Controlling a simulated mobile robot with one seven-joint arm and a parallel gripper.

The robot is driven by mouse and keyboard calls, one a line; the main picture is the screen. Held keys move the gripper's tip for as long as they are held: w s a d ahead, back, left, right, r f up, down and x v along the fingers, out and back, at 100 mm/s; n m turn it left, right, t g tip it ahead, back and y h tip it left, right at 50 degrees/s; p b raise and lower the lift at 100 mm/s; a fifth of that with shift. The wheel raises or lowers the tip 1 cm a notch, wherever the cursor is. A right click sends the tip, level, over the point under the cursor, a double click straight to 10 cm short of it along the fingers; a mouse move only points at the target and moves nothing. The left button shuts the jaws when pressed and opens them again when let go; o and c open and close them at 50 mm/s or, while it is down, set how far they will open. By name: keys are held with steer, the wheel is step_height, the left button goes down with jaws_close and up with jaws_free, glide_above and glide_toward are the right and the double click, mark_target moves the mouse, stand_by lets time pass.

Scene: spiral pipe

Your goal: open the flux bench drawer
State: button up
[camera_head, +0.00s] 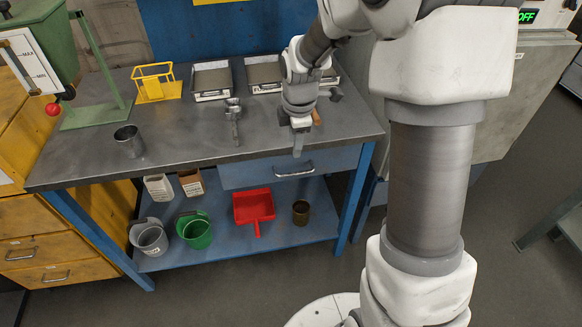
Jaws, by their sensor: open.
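The flux bench drawer (268,178) is a blue-grey drawer front under the right part of the dark bench top. It looks closed, nearly level with the bench front. Its silver bar handle (294,172) is at the middle of the front. My gripper (299,146) is open and points down at the bench's front edge. In the picture its tip is just above the handle and apart from it. The arm hides part of the bench top behind the gripper, and only part of the fingers shows.
The lower shelf holds a grey bucket (149,238), a green bucket (195,231) and a red dustpan (253,206). Open floor lies in front.

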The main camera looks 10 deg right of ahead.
mark_target(292, 175)
steer(key=w+f, duration=0.1)
steer(key=f, duration=0.3)
steer(key=f+b, duration=0.1)
steer(key=f, duration=0.3)
steer(key=w+f+b, duration=0.1)
steer(key=f, duration=0.3)
steer(key=shift+w+f, duration=0.3)
steer(key=shift+f, duration=0.1)
jaws_close()
stand_by(0.7)
